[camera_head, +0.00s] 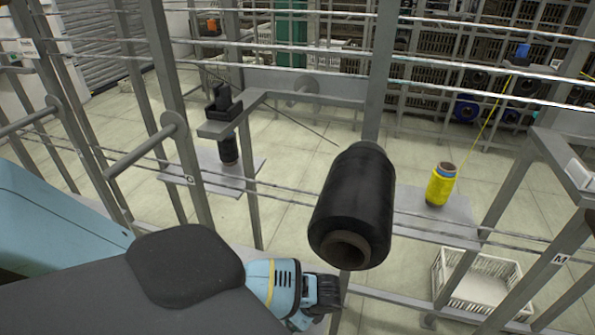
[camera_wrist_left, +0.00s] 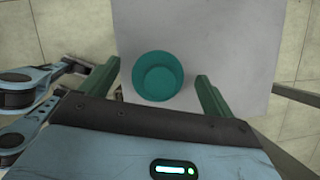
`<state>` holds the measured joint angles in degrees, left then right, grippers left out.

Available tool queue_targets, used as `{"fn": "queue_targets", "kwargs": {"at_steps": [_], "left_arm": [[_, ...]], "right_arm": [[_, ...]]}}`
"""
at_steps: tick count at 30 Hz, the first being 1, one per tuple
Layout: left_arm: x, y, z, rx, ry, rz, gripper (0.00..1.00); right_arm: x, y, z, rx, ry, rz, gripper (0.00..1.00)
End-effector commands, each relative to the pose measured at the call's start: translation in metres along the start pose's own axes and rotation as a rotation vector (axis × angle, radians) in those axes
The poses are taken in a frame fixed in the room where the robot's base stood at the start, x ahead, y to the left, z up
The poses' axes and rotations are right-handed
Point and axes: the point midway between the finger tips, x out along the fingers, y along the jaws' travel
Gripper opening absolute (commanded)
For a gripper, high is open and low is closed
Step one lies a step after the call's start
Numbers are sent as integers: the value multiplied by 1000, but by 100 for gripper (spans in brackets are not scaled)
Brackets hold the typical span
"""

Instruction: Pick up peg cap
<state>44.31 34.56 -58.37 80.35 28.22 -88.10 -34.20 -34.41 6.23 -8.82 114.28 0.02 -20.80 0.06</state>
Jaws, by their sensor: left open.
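The peg cap (camera_wrist_left: 158,76) is a round teal cup-like piece on a pale grey plate (camera_wrist_left: 225,35) in the left wrist view. My left gripper (camera_wrist_left: 156,72) is open, with one dark green finger on each side of the cap. The cap cannot be made out in the head view. There, my left wrist (camera_head: 285,285) shows at the bottom centre, and its fingers cannot be made out. My right gripper is not in view.
In the head view, a large black bobbin (camera_head: 352,200) sits on the rack just above my left wrist. A yellow bobbin (camera_head: 440,185) stands on a plate to the right, above a white crate (camera_head: 475,280). Metal posts and thin rods surround the area.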

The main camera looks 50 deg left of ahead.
Motion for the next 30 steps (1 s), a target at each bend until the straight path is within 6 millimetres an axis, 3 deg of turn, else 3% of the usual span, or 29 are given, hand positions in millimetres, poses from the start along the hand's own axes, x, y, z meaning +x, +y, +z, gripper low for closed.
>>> {"fn": "queue_targets", "kwargs": {"at_steps": [2,12,14,23,30], "left_arm": [[0,0,0,0,0,-1,84],[-1,0,0,-1,1,0,41],[-1,0,0,-1,1,-1,37],[-5,-1,2,-1,1,-1,37],[-29,-2,12,-2,2,-5,37]], "right_arm": [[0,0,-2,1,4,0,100],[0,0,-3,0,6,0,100],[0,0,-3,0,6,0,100],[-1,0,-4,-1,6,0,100],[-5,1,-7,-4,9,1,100]]}}
